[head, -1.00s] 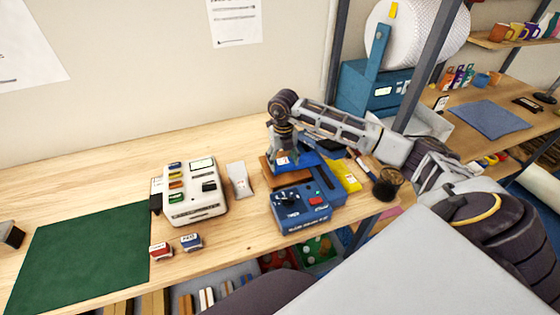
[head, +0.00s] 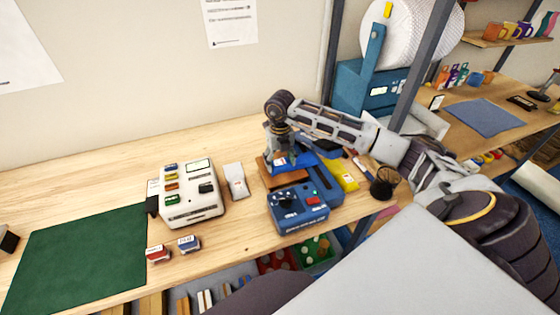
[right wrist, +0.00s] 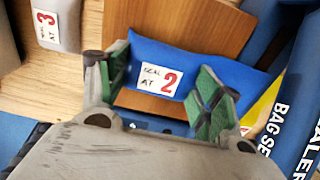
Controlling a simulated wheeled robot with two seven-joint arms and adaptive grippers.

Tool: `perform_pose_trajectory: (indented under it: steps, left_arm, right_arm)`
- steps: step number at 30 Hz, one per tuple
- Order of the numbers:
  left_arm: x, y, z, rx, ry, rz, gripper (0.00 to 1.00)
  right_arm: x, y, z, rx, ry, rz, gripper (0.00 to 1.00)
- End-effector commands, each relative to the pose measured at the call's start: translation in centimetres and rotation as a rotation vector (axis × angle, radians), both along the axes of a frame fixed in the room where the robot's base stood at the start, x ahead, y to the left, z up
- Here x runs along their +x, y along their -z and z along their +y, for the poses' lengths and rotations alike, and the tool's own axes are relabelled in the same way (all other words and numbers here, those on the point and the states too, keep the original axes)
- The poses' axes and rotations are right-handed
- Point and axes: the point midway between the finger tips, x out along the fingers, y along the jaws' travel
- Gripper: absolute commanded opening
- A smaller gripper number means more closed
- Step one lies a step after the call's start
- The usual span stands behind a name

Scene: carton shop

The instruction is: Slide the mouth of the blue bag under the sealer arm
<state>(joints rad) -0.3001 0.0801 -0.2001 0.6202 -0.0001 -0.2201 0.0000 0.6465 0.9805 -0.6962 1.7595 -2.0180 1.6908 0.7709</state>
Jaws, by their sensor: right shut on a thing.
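The blue bag (head: 304,161) lies over a brown wooden block beside the blue sealer (head: 300,208). In the right wrist view the bag (right wrist: 205,62) carries a white label reading "SEAL AT 2". My right gripper (head: 281,155) comes down on the bag from above and is shut on it. In the right wrist view its green-padded fingers (right wrist: 165,90) stand either side of the label. The blue sealer arm (right wrist: 298,120), with white lettering, runs along the right there. I cannot tell whether the bag's mouth is under it. My left gripper is not in view.
A grey bag (head: 236,181) and a white machine (head: 193,195) stand to the left. Two small stamps (head: 188,244) lie in front. A yellow bag (head: 345,174) and a dark mesh cup (head: 384,183) are right of the sealer. The green mat (head: 80,258) is clear.

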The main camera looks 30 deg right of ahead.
Motion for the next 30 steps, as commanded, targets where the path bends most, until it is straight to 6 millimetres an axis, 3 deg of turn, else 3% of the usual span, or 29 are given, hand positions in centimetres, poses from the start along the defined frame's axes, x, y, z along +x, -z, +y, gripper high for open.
perform_pose_trajectory:
  steps: [9, 10, 15, 30]
  left_arm:
    - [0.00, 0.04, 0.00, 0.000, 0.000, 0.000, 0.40]
    - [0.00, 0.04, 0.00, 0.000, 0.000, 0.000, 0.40]
    - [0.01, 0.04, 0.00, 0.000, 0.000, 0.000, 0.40]
    - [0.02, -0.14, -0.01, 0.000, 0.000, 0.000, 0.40]
  right_arm:
    - [0.01, 0.00, 0.00, 0.000, 0.000, -0.001, 0.41]
    - [0.01, 0.00, 0.00, 0.000, 0.000, -0.001, 0.69]
    - [0.01, 0.00, 0.00, 0.000, 0.000, 0.000, 0.91]
    - [0.01, -0.27, 0.05, 0.000, 0.000, 0.000, 0.91]
